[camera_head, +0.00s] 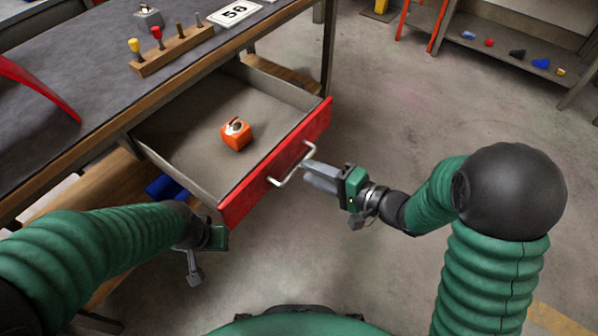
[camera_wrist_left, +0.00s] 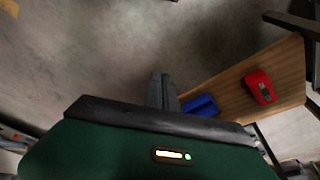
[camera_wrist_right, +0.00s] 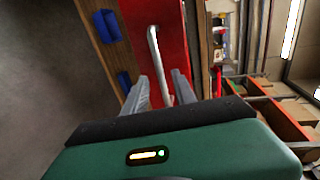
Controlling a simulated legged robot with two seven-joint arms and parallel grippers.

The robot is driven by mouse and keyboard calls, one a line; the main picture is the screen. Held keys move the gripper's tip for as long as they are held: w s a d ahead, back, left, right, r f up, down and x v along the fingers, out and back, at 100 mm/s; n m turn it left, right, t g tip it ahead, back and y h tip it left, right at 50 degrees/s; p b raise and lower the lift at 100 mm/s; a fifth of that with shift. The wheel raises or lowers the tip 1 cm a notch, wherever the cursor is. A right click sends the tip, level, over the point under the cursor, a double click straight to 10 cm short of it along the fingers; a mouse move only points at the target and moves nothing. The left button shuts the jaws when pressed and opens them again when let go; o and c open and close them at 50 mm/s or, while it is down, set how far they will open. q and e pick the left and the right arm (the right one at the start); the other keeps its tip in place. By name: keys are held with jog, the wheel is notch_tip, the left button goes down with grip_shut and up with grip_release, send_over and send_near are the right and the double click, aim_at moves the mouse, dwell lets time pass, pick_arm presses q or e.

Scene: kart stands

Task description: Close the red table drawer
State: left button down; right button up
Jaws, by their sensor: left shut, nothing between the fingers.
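The red table drawer (camera_head: 275,165) is pulled out from under the workbench, and an orange block-like item (camera_head: 236,134) lies inside it. Its silver bar handle (camera_head: 292,165) is on the red front, which also shows in the right wrist view (camera_wrist_right: 172,50). My right gripper (camera_head: 312,172) is at the handle. In the right wrist view its fingers (camera_wrist_right: 162,92) are apart, with the handle bar (camera_wrist_right: 155,60) between them; contact cannot be told. My left gripper (camera_wrist_left: 162,92) is shut and empty, pointing down beside the drawer's near corner.
The workbench top (camera_head: 75,85) holds a wooden tool rack (camera_head: 173,55) and a number card (camera_head: 235,12). A lower wooden shelf (camera_wrist_left: 240,85) bears blue and red items. A second shelf (camera_head: 510,50) stands at the back right. The floor (camera_head: 400,110) right of the drawer is clear.

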aim_at(299, 168)
jog(key=b+x, duration=0.1)
jog(key=x, duration=0.3)
jog(key=shift+w+a, duration=0.1)
jog(key=shift+w, duration=0.05)
grip_shut()
jog(key=shift+f, duration=0.1)
jog(key=shift+f, duration=0.1)
dwell(1.0)
